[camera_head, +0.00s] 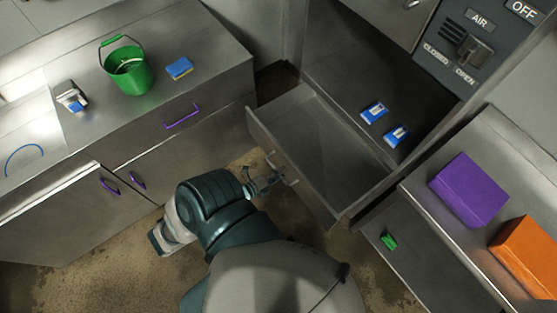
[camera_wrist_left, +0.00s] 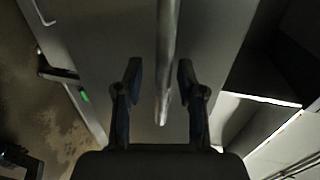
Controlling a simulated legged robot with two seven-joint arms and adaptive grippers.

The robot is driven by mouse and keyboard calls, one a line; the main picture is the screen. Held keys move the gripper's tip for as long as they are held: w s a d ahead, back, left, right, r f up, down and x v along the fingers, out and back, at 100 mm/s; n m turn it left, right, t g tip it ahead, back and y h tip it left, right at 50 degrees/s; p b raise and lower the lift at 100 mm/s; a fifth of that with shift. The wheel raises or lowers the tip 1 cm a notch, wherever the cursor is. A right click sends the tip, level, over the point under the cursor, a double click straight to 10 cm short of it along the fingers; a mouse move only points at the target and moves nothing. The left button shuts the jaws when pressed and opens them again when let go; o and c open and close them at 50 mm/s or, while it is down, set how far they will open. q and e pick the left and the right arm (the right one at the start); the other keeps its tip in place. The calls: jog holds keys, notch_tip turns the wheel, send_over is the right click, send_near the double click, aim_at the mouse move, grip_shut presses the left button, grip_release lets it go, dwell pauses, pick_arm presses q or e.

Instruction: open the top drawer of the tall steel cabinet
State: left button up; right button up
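The tall steel cabinet (camera_head: 365,50) stands at the back, right of centre in the head view. One of its drawers (camera_head: 262,130) is pulled well out and looks empty inside. My left gripper (camera_head: 274,178) is at the front of this drawer, by its bar handle (camera_head: 290,181). In the left wrist view the handle (camera_wrist_left: 166,60) runs between the two fingers of my left gripper (camera_wrist_left: 159,85). The fingers are apart, with gaps showing beside the bar. My right gripper is not in view.
A left counter (camera_head: 210,40) holds a green bucket (camera_head: 129,72) and a blue-yellow sponge (camera_head: 179,68). Blue-white packs (camera_head: 375,112) lie behind the drawer. A right-hand bench (camera_head: 485,135) carries a purple box (camera_head: 468,190) and an orange box (camera_head: 527,255). Bare floor (camera_head: 110,275) lies left.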

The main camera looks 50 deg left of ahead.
pick_arm(q)
jog(key=d+v, duration=0.1)
jog(key=v, duration=1.1)
jog(key=shift+a, duration=0.25)
jog(key=shift+a, duration=0.25)
